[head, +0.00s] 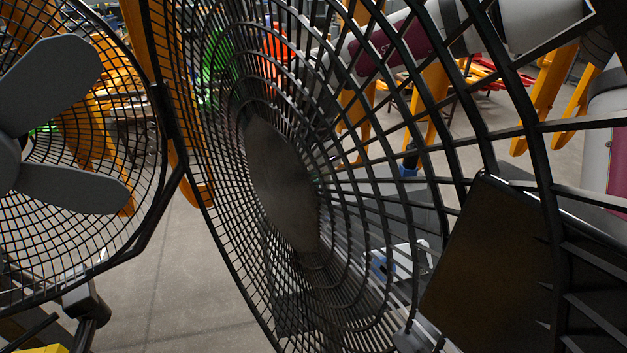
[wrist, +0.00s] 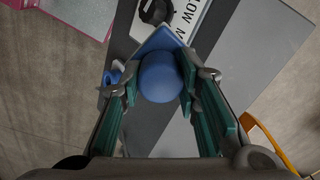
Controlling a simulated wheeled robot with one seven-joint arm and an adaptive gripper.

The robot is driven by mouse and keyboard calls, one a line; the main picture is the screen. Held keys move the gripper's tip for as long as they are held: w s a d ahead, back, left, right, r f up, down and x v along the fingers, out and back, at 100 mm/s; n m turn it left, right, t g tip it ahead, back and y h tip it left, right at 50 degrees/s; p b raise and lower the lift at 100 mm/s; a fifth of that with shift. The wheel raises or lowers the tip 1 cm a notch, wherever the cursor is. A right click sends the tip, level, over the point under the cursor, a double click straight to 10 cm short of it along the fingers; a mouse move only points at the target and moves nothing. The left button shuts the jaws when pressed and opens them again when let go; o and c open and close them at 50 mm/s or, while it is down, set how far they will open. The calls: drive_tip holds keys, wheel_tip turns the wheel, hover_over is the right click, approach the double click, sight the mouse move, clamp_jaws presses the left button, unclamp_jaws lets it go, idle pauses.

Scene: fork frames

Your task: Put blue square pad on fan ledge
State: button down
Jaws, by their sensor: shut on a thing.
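In the wrist view my gripper (wrist: 157,80) is shut on a blue thing (wrist: 160,78), which I take as the blue square pad. It has a rounded part between the fingers and a flat angular edge beyond them. Below the pad in the wrist view lies a flat grey surface (wrist: 255,65) with a dark strip. I cannot tell whether this is the fan ledge, or how far below it is.
A white sign with black letters (wrist: 193,18) and a black object (wrist: 152,12) lie beyond the pad. Another small blue thing (wrist: 113,74) shows beside the left finger. A second fan (head: 70,150) stands at the left of the head view. Orange posts (head: 545,95) stand behind.

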drive_tip(key=w, duration=0.4)
drive_tip(key=w+d+f+b, duration=0.1)
drive_tip(key=w, duration=0.9)
drive_tip(key=shift+w+d+f, duration=0.1)
drive_tip(key=shift+d+f, duration=0.05)
drive_tip(key=shift+f, duration=0.1)
drive_tip(key=shift+w, duration=0.1)
wheel_tip(320, 180, down, 3)
drive_tip(key=shift+r, duration=0.1)
drive_tip(key=shift+f+p, duration=0.3)
drive_tip(key=shift+f, duration=0.05)
drive_tip(key=c, duration=1.2)
unclamp_jaws()
drive_tip(key=shift+d, duration=0.1)
wheel_tip(320, 180, up, 12)
